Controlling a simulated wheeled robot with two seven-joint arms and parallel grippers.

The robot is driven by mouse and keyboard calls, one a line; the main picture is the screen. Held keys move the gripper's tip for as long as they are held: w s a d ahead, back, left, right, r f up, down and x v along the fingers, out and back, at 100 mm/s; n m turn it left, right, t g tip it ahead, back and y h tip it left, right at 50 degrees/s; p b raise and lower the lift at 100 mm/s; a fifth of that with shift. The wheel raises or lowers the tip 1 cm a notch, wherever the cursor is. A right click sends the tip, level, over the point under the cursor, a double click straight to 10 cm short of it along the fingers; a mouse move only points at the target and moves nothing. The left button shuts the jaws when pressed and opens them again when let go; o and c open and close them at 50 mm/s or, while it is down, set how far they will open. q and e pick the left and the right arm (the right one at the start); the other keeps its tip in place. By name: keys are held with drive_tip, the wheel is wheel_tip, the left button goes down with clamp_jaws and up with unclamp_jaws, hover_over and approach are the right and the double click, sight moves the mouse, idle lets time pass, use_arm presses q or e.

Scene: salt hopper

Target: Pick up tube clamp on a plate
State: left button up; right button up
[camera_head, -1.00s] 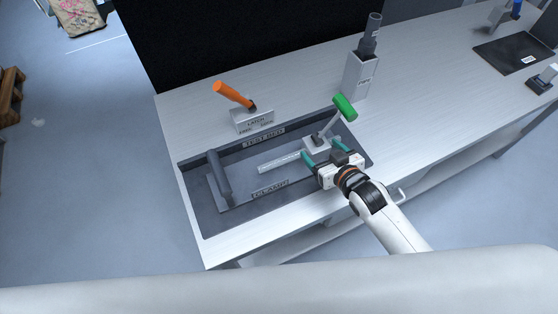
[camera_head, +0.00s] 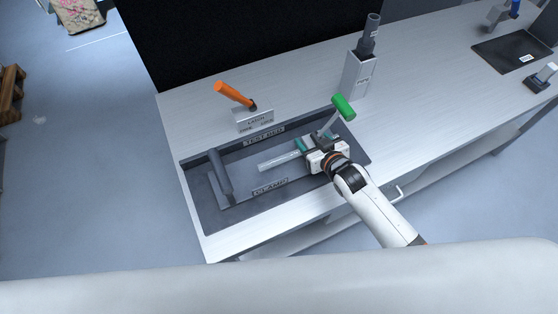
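The tube clamp, with a green-headed lever (camera_head: 344,106) leaning up to the right, stands at the right end of the dark tray (camera_head: 222,213). Its grey base is mostly hidden behind my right gripper (camera_head: 317,142). The gripper's teal fingertips are apart, one on each side of the base. I cannot tell whether they press on it. A flat, light strip (camera_head: 279,161) lies left of the gripper. My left gripper is not in view.
A dark grey handle (camera_head: 220,175) stands in the tray's left part. Behind the tray are an orange-handled lever on a labelled block (camera_head: 254,119) and a grey tube in a tall block (camera_head: 358,77).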

drive_tip(key=c, duration=0.9)
drive_tip(key=shift+r, duration=0.1)
drive_tip(key=shift+c, duration=0.6)
